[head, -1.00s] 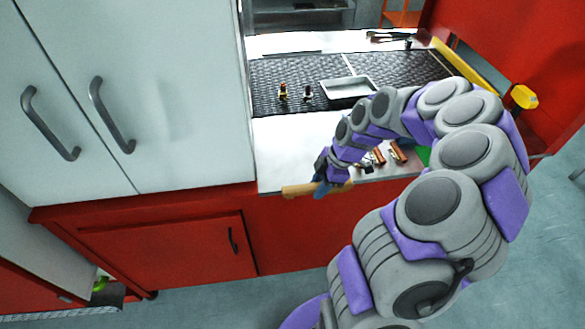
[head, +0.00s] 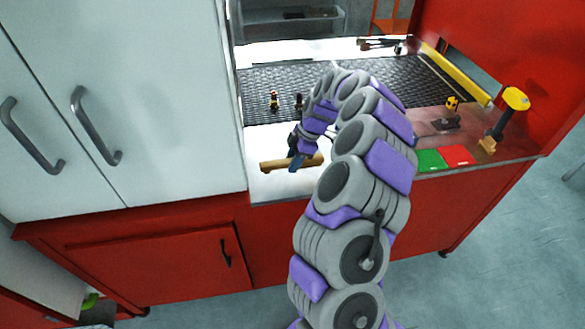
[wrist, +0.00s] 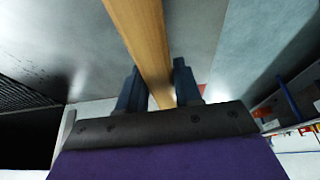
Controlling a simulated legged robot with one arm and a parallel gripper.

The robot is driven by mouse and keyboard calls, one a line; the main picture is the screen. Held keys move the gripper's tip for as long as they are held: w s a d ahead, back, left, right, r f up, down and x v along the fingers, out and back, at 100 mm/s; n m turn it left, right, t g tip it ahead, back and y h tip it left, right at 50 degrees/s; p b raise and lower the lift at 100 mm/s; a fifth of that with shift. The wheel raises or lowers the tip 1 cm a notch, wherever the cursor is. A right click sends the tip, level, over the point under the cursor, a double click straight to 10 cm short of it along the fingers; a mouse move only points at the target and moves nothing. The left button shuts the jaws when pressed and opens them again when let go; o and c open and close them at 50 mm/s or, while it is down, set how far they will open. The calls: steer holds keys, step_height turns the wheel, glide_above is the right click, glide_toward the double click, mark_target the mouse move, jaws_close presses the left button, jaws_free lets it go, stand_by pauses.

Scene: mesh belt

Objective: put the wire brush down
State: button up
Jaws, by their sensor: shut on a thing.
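The wire brush (head: 275,165) has a light wooden body and lies crosswise in my gripper (head: 298,162). In the head view it is over the pale front part of the worktop (head: 262,188), near the front edge. I cannot tell whether it touches the surface. In the wrist view the wooden bar (wrist: 142,35) runs between the two blue fingers of my gripper (wrist: 158,90), which are shut on it. Its bristles are not visible.
A black mesh belt (head: 350,90) lies behind, with small figures (head: 274,100) on it. Green (head: 430,160) and red (head: 458,155) patches and a yellow-headed tool (head: 515,100) are at the right. A white cabinet (head: 150,100) stands close on the left.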

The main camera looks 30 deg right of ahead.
steer(key=shift+w+d+f, duration=0.1)
steer(key=shift+w+d, duration=0.1)
steer(key=shift+w, duration=0.05)
step_height(320, 180, down, 4)
steer(key=shift+a+r+b, duration=0.15)
steer(key=shift+r+b, duration=0.1)
steer(key=shift+b, duration=0.3)
steer(key=o, duration=1)
steer(key=shift+r, duration=0.1)
steer(key=shift+r, duration=0.1)
